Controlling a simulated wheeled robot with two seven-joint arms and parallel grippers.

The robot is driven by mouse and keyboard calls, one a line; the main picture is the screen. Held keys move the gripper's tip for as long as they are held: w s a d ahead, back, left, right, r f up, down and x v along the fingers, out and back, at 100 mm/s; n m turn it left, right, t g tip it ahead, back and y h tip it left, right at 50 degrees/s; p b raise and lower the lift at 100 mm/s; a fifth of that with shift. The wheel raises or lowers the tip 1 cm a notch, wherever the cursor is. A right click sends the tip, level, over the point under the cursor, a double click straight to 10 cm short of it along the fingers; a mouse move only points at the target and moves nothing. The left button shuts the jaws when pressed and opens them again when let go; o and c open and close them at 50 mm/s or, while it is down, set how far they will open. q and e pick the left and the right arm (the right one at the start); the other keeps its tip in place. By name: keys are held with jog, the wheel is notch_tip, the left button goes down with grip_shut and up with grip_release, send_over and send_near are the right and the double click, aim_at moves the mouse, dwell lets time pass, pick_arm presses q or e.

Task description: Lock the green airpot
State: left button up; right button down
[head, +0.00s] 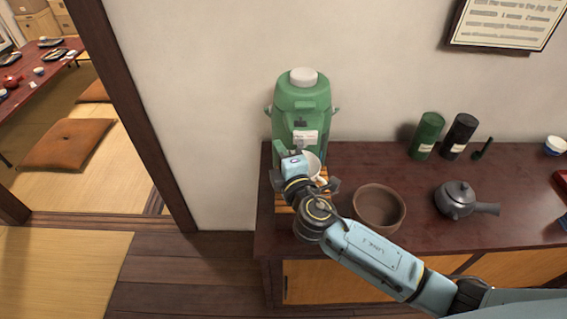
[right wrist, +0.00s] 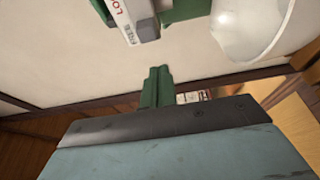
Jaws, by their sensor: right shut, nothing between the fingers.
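The green airpot (head: 301,100) stands upright at the left end of the dark counter, with a white knob on top. A pale label (head: 304,137) is on its front; in the right wrist view the label (right wrist: 124,18) shows red letters starting "LO". My right gripper (head: 288,152) is low in front of the airpot, pointing at it. It is shut and empty. Its fingertips are mostly hidden in the head view, and I cannot tell whether they touch the airpot. A white cup (head: 313,168) is right beside the gripper, and in the right wrist view (right wrist: 255,25). My left gripper is not in view.
A brown bowl (head: 379,208) stands close to my right forearm. A dark teapot (head: 457,199), a green canister (head: 427,135) and a black canister (head: 459,136) are further right on the counter (head: 340,151). A wall is behind the airpot; a dark post (head: 135,110) is left.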

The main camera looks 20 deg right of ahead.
jog(key=shift+s+d, duration=0.3)
jog(key=shift+d, duration=0.5)
jog(key=shift+s+d, duration=0.25)
jog(key=shift+d, duration=0.55)
jog(key=shift+d, duration=0.1)
jog(key=d, duration=0.2)
jog(key=shift+s+d, duration=0.3)
jog(key=shift+s, duration=0.1)
jog(key=shift+a, duration=0.1)
jog(key=s+a, duration=0.3)
jog(key=s, duration=0.6)
jog(key=shift+b, duration=0.4)
